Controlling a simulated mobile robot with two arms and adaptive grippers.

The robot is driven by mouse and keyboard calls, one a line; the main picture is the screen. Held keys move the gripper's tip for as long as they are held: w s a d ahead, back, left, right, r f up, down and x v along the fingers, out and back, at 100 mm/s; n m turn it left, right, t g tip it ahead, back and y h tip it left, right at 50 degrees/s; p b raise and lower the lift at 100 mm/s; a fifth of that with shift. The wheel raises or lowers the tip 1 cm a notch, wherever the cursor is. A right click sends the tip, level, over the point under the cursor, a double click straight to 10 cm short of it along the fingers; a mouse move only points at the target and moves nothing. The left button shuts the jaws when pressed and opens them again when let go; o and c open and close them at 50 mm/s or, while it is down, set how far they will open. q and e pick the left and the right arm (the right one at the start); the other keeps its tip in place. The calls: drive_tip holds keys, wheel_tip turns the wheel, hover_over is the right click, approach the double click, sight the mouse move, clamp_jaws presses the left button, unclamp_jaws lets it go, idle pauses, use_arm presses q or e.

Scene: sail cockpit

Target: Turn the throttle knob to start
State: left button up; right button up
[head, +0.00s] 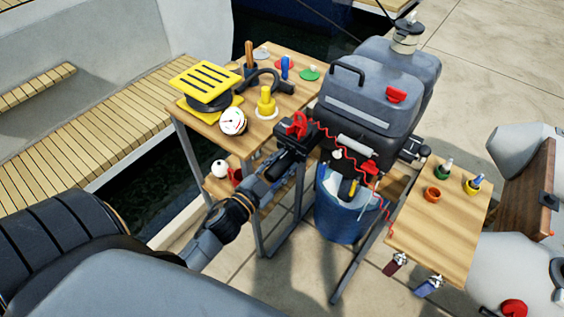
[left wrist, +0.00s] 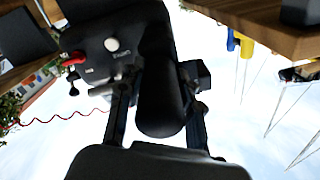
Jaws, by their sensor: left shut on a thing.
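The throttle knob (left wrist: 160,100) is a dark rounded grip in the left wrist view, running from a dark control housing (left wrist: 95,50) toward my camera. My left gripper (left wrist: 157,95) is shut on it, with one finger on each side. In the head view, my left gripper (head: 291,158) is at the front of the grey outboard motor (head: 370,95), near a black block with a red part (head: 297,125). My gripper hides most of the knob there. Pale lettering on the housing is too blurred to read. My right gripper is not in view.
A wooden table (head: 205,130) at the left bears a yellow-topped reel (head: 207,85), a white gauge (head: 232,121) and a yellow cone-like piece (head: 266,102). A red coiled cord (head: 345,150) hangs by the motor. A blue bucket (head: 338,220) stands below. A small wooden table (head: 432,235) is at the right.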

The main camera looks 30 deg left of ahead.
use_arm(q)
drive_tip(key=shift+m, duration=1.6)
drive_tip(key=o, duration=1.1)
drive_tip(key=shift+o, duration=0.2)
drive_tip(key=shift+s, duration=0.1)
drive_tip(key=s, duration=1.1)
drive_tip(key=shift+s+a, duration=0.4)
drive_tip(key=shift+a, duration=0.05)
